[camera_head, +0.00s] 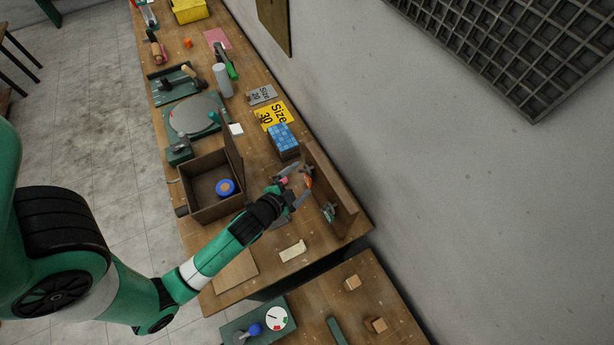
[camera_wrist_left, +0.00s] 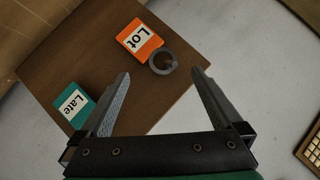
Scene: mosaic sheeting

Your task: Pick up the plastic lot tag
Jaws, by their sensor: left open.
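The plastic lot tag (camera_wrist_left: 139,38) is orange with a white label reading "Lot". It shows in the left wrist view against a brown upright board (camera_wrist_left: 75,65), with a grey ring (camera_wrist_left: 163,62) at its lower right. In the head view, a small orange part of the tag (camera_head: 308,182) shows beside my gripper. My left gripper (camera_head: 301,184) is open and empty in front of the board. In the left wrist view, its fingertips (camera_wrist_left: 160,73) lie either side of the ring, with the tag just beyond. Contact cannot be told. My right gripper is not in view.
A green "Late" tag (camera_wrist_left: 73,103) hangs on the same board, near one finger. An open brown box (camera_head: 205,188) and a blue tile stack (camera_head: 284,138) stand close by. A yellow "Size 30" sign (camera_head: 277,113) lies farther back. The wall is right behind the board.

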